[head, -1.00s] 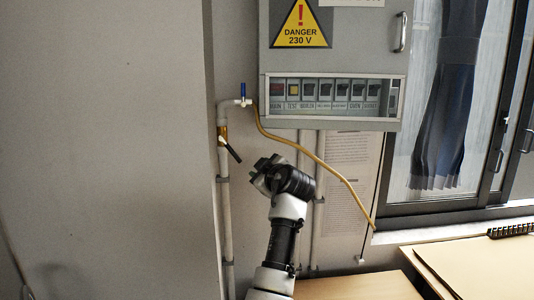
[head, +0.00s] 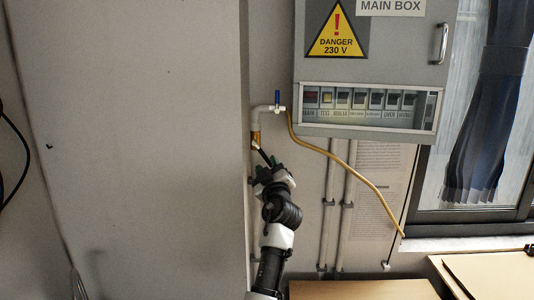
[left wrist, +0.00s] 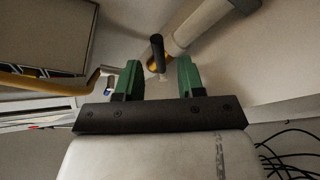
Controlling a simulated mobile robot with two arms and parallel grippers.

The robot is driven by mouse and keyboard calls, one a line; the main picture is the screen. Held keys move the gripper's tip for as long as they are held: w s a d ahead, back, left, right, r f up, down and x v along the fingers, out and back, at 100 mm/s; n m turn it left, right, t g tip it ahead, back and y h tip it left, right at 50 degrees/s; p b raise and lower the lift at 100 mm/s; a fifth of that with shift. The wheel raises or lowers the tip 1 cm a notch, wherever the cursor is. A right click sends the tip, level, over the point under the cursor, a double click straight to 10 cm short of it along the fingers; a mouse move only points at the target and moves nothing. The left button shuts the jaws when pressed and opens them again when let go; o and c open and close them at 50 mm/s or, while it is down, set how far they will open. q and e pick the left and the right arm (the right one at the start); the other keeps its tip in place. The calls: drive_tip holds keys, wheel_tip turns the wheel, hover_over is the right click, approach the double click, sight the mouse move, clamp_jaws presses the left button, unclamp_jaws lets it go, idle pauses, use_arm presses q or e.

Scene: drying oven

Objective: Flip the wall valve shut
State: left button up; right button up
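The fingers are open and apart on either side. I cannot tell how deep the lever is between them. My right gripper is not in view.
A blue-handled tap (head: 277,99) sits above, with a yellow hose (head: 345,172) hanging from it. A grey electrical box (head: 395,60) is to the right. A large grey panel (head: 130,150) stands close on the left. Wooden boards (head: 365,289) lie at lower right.

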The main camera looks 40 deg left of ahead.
sight(267, 160)
use_arm(q)
drive_tip(key=shift+p+x, duration=0.45)
drive_tip(key=shift+x, duration=1.2)
drive_tip(key=shift+d, duration=0.1)
clamp_jaws()
